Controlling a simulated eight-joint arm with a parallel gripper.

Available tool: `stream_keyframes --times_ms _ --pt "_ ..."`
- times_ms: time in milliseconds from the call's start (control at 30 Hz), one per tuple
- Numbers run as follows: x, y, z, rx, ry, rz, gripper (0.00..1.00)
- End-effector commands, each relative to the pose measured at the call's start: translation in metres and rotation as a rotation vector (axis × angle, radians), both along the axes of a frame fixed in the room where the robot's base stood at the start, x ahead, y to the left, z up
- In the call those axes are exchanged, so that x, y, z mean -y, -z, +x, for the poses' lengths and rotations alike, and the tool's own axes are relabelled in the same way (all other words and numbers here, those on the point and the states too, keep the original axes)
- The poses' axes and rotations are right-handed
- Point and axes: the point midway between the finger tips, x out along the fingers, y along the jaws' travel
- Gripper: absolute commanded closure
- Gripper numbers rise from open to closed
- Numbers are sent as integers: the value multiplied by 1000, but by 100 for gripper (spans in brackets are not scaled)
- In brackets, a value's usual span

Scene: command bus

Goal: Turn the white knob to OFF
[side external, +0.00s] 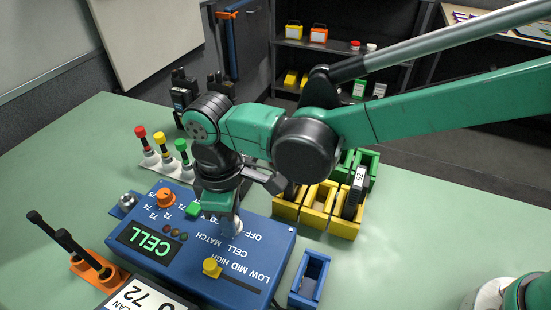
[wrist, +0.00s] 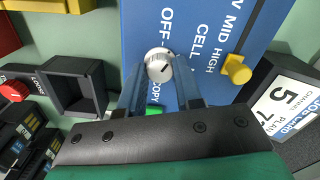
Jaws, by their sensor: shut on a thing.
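The white knob (wrist: 158,62) stands on the blue command panel (wrist: 188,12). Its small dark mark seems to point to the lower right in the wrist view; I cannot tell its setting for sure. The labels OFF, CELL and COPY are printed around it. My gripper (wrist: 157,72) has one finger on each side of the knob and is shut on it. In the side external view, my gripper (side external: 231,214) reaches down to the panel (side external: 200,268), and the white knob (side external: 237,227) is partly hidden behind it.
A yellow slider knob (side external: 212,268) sits by the LOW MID HIGH marks. An orange knob (side external: 166,197) and a green button (side external: 193,210) are on the same panel. Yellow bins (side external: 318,208) stand behind it, and a blue open box (side external: 310,279) stands right.

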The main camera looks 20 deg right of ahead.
Motion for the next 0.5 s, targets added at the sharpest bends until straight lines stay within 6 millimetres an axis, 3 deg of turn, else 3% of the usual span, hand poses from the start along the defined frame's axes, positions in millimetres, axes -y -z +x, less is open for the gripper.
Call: stream_keyframes --times_ms 500 --pt "-1 0 0 2 -385 3 100"
